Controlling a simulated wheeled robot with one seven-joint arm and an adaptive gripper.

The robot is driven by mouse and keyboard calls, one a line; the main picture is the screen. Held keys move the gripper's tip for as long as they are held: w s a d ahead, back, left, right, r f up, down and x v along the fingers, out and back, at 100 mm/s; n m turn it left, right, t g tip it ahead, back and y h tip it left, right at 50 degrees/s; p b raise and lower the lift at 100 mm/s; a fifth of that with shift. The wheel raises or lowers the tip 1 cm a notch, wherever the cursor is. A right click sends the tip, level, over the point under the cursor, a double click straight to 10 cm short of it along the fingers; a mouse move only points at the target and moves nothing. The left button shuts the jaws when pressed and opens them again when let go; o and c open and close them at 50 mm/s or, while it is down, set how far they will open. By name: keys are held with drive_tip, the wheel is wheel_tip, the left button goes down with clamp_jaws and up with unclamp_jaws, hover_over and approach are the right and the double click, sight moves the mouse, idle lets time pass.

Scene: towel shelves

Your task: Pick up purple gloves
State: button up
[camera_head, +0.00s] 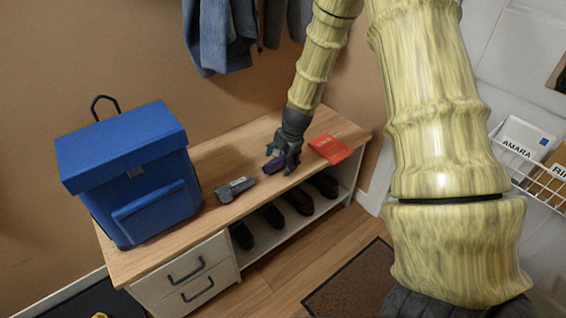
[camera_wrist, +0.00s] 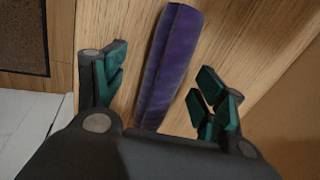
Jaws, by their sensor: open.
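The purple gloves (camera_head: 274,165) lie on the wooden bench top, directly below my gripper (camera_head: 283,153) and partly hidden by it in the head view. In the wrist view the purple gloves (camera_wrist: 171,62) appear as a long, folded purple bundle on the wood. My gripper (camera_wrist: 158,88) is open, with teal pads on its fingertips. One finger is on each side of the bundle, with a wider gap on the left and a small gap on the right. Nothing is held. I cannot tell the exact height of the fingertips above the bench.
On the bench (camera_head: 210,160), a grey object (camera_head: 236,189) lies left of the gloves and a red packet (camera_head: 330,148) lies to the right. A blue backpack (camera_head: 133,172) stands at the left end. Dark shoes (camera_head: 299,200) sit below. Jackets (camera_head: 222,35) hang behind.

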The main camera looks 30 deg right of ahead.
drive_tip(key=c, duration=1.2)
drive_tip(key=shift+o, duration=0.2)
